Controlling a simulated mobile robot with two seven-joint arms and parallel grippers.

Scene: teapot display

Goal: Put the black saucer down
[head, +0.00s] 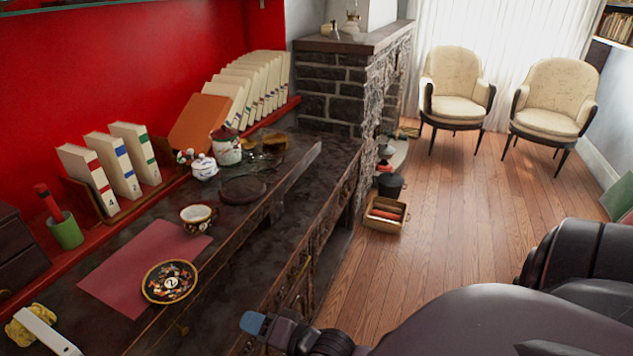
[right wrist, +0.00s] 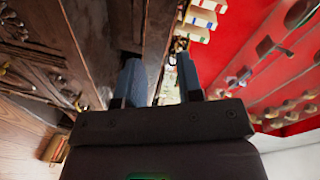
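The black saucer (head: 170,282) has a colourful floral pattern, a gold rim and a pale round mark in its middle. It lies flat over the front-right edge of the red mat (head: 124,270) on the dark table, near the table's front edge. My right gripper (head: 253,322) is low in the head view, right of the saucer and apart from it; one blue fingertip shows there. In the right wrist view, the two blue fingers of my right gripper (right wrist: 160,78) stand apart with nothing between them. My left gripper is not in view.
A patterned cup (head: 197,217) stands at the mat's far edge. Behind it are a white sugar pot (head: 204,167), a lidded jar (head: 226,148) and a dark round plate (head: 242,189). A green cup (head: 66,231) and books (head: 112,160) line the wall. A yellow cloth (head: 18,333) lies front left.

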